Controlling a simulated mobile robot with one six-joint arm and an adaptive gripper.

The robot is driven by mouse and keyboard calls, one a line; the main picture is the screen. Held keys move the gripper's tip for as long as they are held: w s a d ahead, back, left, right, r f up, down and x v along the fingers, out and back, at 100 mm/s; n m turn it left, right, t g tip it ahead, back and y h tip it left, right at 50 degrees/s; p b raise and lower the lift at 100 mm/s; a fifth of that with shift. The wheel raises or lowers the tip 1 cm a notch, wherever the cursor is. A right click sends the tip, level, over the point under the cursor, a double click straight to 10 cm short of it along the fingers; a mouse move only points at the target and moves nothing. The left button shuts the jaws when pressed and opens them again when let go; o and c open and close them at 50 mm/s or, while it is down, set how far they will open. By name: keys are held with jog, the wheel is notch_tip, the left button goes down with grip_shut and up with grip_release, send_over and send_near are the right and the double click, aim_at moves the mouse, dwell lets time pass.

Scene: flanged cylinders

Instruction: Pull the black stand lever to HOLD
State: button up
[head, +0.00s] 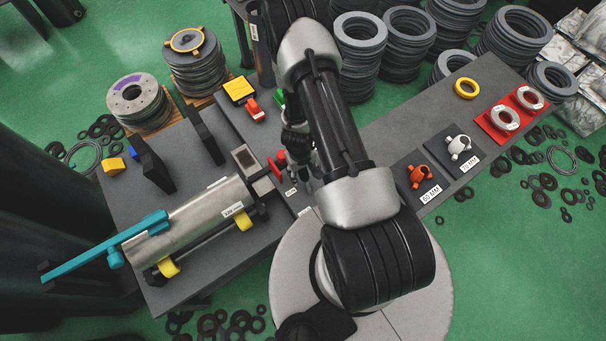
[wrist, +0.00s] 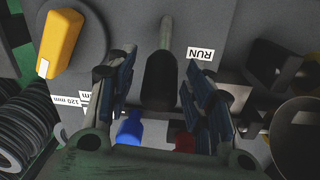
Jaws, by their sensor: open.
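The black stand lever (wrist: 160,80) shows in the wrist view as a dark rounded grip on a pale metal rod. My gripper (wrist: 153,88) is open, with one blue-padded finger on each side of the lever and visible gaps between. A white RUN label (wrist: 200,53) is on the grey panel to the right of the lever. No HOLD label is readable. In the head view my gripper (head: 300,158) is partly hidden by my arm, and I cannot make out the black lever there.
A blue handle (wrist: 130,128) and a red part (wrist: 185,143) lie close to my fingers in the wrist view, with a yellow block (wrist: 60,42) to the left. In the head view a steel cylinder (head: 190,218) lies on the bench, left of my gripper.

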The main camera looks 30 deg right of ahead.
jog(key=shift+f, duration=0.1)
jog(key=shift+c, duration=0.3)
grip_shut()
dwell(0.4)
